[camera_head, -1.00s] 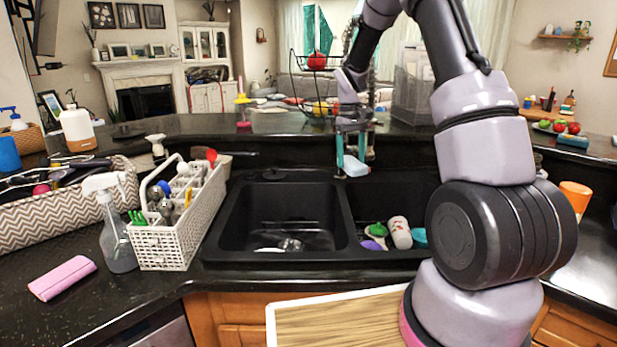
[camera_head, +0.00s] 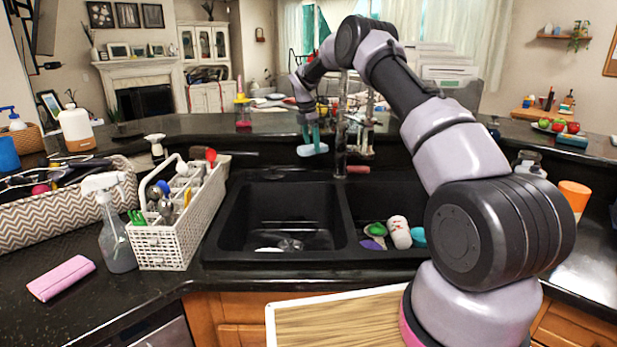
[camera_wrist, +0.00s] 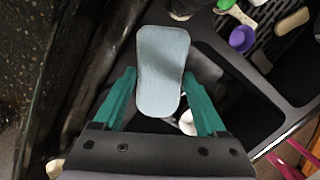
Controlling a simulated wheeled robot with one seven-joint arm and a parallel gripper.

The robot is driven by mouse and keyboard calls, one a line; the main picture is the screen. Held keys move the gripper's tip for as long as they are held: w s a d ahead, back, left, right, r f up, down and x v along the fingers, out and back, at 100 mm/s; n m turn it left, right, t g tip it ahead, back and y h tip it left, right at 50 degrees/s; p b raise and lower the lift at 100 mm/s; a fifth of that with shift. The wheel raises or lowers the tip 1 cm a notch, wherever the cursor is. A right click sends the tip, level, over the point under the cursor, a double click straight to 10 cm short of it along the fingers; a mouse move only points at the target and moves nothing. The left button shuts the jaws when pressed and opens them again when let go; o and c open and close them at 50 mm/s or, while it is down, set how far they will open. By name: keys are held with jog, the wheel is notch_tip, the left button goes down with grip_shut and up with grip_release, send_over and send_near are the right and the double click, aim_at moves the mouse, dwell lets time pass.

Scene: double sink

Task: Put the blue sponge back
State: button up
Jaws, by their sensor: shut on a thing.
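The pale blue sponge (camera_head: 313,149) is held in the air near the back rim of the double sink (camera_head: 236,235), beside the faucet (camera_head: 341,125). My gripper (camera_head: 311,137) is shut on the sponge, its teal fingers on both sides. The wrist view shows the sponge (camera_wrist: 163,70) between the two teal fingers of my gripper (camera_wrist: 161,98), its far end sticking out beyond them. Part of the sink (camera_wrist: 238,100) lies below and to the right there.
A white basket (camera_head: 163,245) with utensils, a spray bottle (camera_head: 117,245) and a pink block (camera_head: 61,277) stand left of the sink. A cup (camera_head: 399,232) and several small items lie in the right basin. The left basin is mostly clear.

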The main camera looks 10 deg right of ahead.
jog(key=n, duration=0.1)
jog(key=w+n, duration=0.1)
jog(key=w+a, duration=0.1)
jog(key=shift+w+f+n, duration=0.2)
jog(key=shift+f+n, duration=0.15)
jog(key=shift+n, duration=0.05)
notch_tip(320, 180, down, 10)
jog(key=shift+r, duration=0.15)
jog(key=shift+f, duration=0.25)
jog(key=o, duration=1.1)
